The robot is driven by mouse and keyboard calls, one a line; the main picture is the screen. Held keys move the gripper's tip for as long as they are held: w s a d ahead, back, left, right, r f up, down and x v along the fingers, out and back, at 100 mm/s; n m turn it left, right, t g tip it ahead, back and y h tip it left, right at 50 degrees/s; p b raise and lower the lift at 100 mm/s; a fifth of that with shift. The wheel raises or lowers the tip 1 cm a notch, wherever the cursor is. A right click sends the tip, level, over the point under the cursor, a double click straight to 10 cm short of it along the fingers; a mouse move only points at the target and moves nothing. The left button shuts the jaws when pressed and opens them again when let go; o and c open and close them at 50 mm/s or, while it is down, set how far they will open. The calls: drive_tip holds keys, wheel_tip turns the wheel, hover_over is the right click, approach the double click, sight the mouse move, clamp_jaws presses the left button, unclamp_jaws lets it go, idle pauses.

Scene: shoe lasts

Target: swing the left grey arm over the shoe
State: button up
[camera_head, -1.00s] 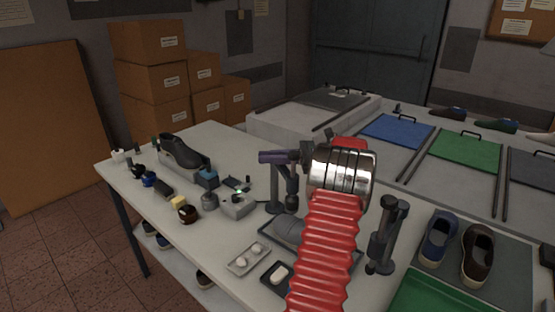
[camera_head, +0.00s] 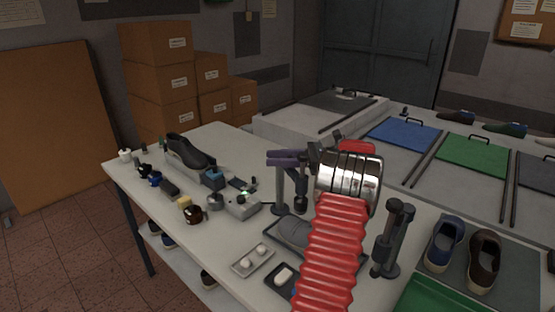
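The left grey arm (camera_head: 301,198) is a dark grey post with a part hanging at its side, on the white table left of my wrist. My gripper (camera_head: 276,159) has purple fingers pointing left, at the top of the left grey arm. I cannot tell whether they touch it or how far apart they are. A second grey arm (camera_head: 391,238) stands upright to the right of my arm.
A black shoe (camera_head: 186,150) on a stand, small jars and a grey device (camera_head: 241,206) crowd the table's left side. A light tray (camera_head: 253,260) lies in front. Blue and brown shoes (camera_head: 483,262) stand at right. Cardboard boxes (camera_head: 160,75) are behind.

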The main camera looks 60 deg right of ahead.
wheel_tip(320, 180, up, 10)
idle(0.6)
idle(0.5)
